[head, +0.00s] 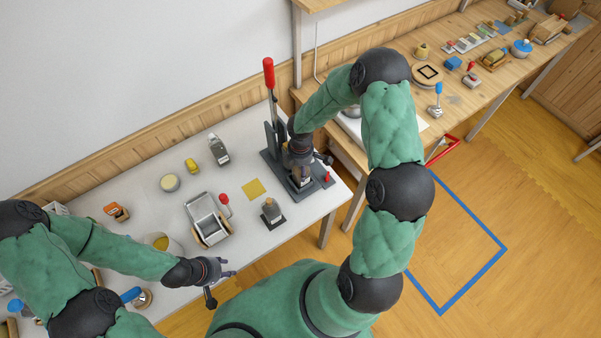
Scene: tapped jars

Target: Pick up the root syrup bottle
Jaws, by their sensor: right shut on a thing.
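My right gripper (301,167) is at the base of the lever press (270,130), which has a tall red handle. It is shut on a small dark bottle (303,183) with a pale label, mostly hidden by the gripper. The label is too small to read, so I cannot tell if it is the root syrup. My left gripper (224,284) is open and empty near the table's front edge.
On the white table (150,205) are a metal box with a red knob (207,219), a yellow square (254,189), a yellow block (192,165), a round jar (170,183) and an orange item (116,211). A wooden bench (400,75) with several items stands at the right.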

